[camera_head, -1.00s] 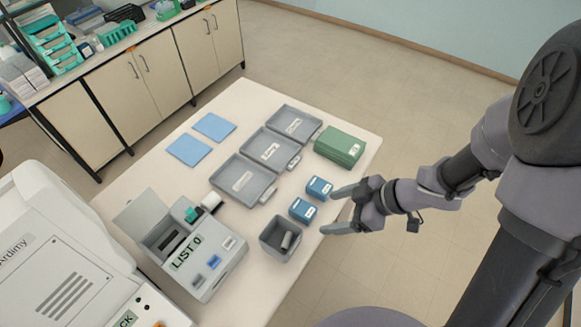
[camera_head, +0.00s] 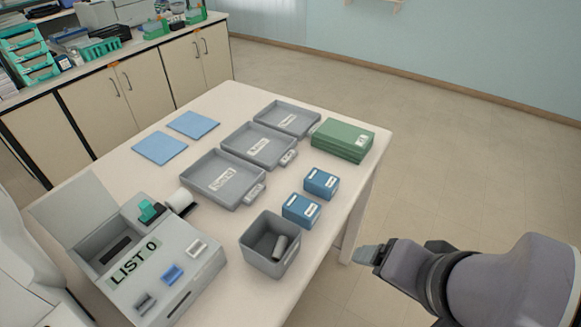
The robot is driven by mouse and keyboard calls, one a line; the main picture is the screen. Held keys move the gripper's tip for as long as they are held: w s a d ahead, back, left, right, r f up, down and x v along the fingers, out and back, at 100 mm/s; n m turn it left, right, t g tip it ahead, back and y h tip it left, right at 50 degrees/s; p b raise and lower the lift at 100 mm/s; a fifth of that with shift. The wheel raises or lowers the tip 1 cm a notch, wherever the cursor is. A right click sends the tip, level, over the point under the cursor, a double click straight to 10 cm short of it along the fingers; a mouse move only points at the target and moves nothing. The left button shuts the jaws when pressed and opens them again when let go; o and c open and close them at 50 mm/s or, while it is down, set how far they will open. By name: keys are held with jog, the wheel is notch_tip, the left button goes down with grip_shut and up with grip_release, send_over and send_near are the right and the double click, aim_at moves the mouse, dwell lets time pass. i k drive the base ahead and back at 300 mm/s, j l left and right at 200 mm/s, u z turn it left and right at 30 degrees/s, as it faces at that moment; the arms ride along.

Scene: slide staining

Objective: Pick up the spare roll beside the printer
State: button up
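The printer (camera_head: 150,262) is a grey box with an open lid and a "LIST 0" label, at the lower left of the table. A white roll (camera_head: 180,201) sits at its back right side, next to a black part. A second, greyish roll (camera_head: 280,246) leans inside an open grey bin (camera_head: 262,262) to the right of the printer. I cannot tell which one is the spare. My gripper (camera_head: 368,254) is right of the bin, off the table's right edge, pointing left. Its fingers overlap in this view, so their opening is unclear. Nothing shows held in it.
Two blue boxes (camera_head: 301,210) (camera_head: 321,183) stand behind the bin. Three grey labelled trays (camera_head: 222,203) line the table's middle. A green stack (camera_head: 342,153) is at the back right, and blue sheets (camera_head: 160,148) lie at the back left. The floor right of the table is clear.

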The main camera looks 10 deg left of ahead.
aim_at(179, 201)
jog(key=u, duration=1.6)
jog(key=i+u, duration=0.1)
jog(key=u, duration=0.25)
jog(key=i+l+u, duration=0.1)
jog(key=u, duration=0.3)
jog(key=i+u, duration=0.1)
jog(key=u, duration=0.25)
